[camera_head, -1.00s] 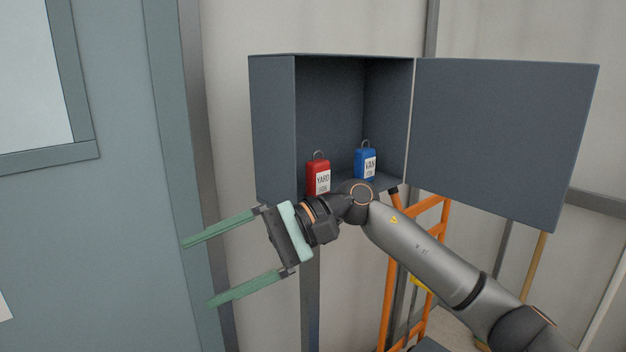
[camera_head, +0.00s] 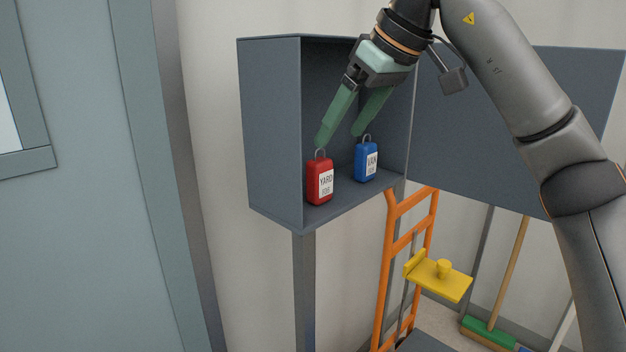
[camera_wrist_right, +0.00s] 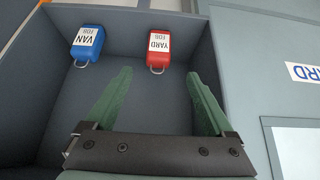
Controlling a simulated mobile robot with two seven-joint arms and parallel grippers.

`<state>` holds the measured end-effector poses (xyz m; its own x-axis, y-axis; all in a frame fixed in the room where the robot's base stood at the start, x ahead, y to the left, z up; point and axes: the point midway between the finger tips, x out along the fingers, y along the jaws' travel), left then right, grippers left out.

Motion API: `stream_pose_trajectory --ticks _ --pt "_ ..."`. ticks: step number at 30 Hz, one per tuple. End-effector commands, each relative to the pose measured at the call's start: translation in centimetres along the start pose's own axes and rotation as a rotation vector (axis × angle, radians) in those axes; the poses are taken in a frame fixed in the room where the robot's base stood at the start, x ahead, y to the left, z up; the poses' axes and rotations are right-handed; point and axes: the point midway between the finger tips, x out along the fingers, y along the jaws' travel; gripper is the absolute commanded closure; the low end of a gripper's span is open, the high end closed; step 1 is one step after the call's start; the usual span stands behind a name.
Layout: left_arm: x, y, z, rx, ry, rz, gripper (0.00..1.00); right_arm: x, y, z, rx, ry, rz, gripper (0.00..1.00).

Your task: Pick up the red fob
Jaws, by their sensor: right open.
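The red fob (camera_head: 320,184), with a white YARD label and a metal ring on top, stands upright on the floor of the open grey cabinet, at the left. My right gripper (camera_head: 338,138) is open and empty, pointing down into the cabinet, with its fingertips a little above the level of the fob's ring. In the right wrist view the red fob (camera_wrist_right: 158,48) lies beyond the fingertips, between their lines, and my right gripper (camera_wrist_right: 160,85) shows both fingers spread. I cannot tell whether a finger touches the ring. My left gripper is not in view.
A blue fob (camera_head: 366,161) labelled VAN stands right of the red one, close to the right finger; it also shows in the wrist view (camera_wrist_right: 87,42). The cabinet's side wall (camera_head: 270,130) and its open door (camera_head: 480,150) flank the space. An orange hand truck (camera_head: 385,270) stands below.

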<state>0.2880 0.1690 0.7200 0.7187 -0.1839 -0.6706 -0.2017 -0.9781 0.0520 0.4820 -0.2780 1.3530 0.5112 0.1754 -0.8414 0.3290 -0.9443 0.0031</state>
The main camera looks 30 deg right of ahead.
Motion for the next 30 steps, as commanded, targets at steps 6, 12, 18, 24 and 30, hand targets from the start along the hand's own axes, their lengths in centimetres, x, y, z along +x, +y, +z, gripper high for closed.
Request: stream_pose_trajectory --ticks 6,12,18,24,30 --pt "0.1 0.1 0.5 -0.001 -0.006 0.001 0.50 3.9 0.0 0.1 0.002 -0.002 -0.001 0.12" --pt "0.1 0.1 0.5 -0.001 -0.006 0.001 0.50 5.3 0.0 0.0 0.002 -0.001 -0.002 0.12" --pt "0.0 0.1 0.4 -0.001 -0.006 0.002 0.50 8.3 0.3 0.0 0.002 -0.004 -0.002 0.12" --pt "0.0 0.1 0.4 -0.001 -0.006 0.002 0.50 10.0 0.3 -0.1 0.001 0.000 -0.002 0.12" --pt "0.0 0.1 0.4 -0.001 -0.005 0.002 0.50 10.1 0.3 -0.1 0.002 0.001 -0.002 0.12"
